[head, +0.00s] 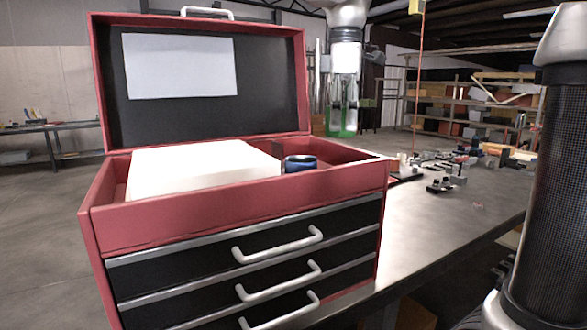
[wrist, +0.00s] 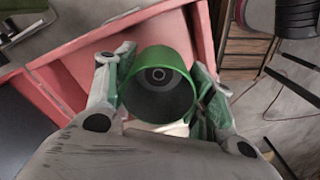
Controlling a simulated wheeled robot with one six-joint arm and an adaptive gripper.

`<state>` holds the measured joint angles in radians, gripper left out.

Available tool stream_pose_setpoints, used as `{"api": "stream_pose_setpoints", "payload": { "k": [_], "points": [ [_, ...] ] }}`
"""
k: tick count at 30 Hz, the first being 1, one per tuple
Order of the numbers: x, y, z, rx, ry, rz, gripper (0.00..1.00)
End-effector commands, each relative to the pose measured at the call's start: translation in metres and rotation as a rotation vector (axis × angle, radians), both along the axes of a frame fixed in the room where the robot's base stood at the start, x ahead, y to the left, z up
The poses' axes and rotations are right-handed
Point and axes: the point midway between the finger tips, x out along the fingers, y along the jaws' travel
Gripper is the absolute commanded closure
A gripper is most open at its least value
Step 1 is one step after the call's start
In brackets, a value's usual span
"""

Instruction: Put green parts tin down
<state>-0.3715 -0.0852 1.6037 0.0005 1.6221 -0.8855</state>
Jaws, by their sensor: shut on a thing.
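The green parts tin (wrist: 158,86) is a round, open tin seen from above in the wrist view, with a grey inside. My gripper (wrist: 158,92) is shut on it, one finger on each side. In the head view the green tin (head: 341,122) hangs from my gripper (head: 342,108), behind and to the right of the red toolbox (head: 235,208). In the wrist view the toolbox's red edge (wrist: 95,65) lies below and beside the tin. I cannot tell the tin's exact height above what is under it.
The toolbox lid stands open, and a white block (head: 195,170) and a blue round tin (head: 300,163) sit in its top tray. A metal table (head: 440,222) holds loose parts at its far end; its near part is clear. Shelves (head: 470,100) stand behind.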

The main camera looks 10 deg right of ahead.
Motion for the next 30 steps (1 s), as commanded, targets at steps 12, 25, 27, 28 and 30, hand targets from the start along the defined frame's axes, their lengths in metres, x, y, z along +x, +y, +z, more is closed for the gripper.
{"api": "stream_pose_setpoints", "payload": {
  "k": [12, 25, 27, 28, 30],
  "points": [
    [-0.001, 0.0, -0.063, -0.001, 0.003, 0.0, 0.71],
    [0.0, 0.0, -0.096, 0.0, 0.001, 0.0, 0.71],
    [0.0, 0.0, -0.096, 0.0, 0.001, 0.0, 0.71],
    [0.0, 0.0, -0.096, -0.001, 0.001, 0.0, 0.71],
    [0.0, 0.0, -0.098, 0.0, 0.002, 0.0, 0.71]
  ]
}}
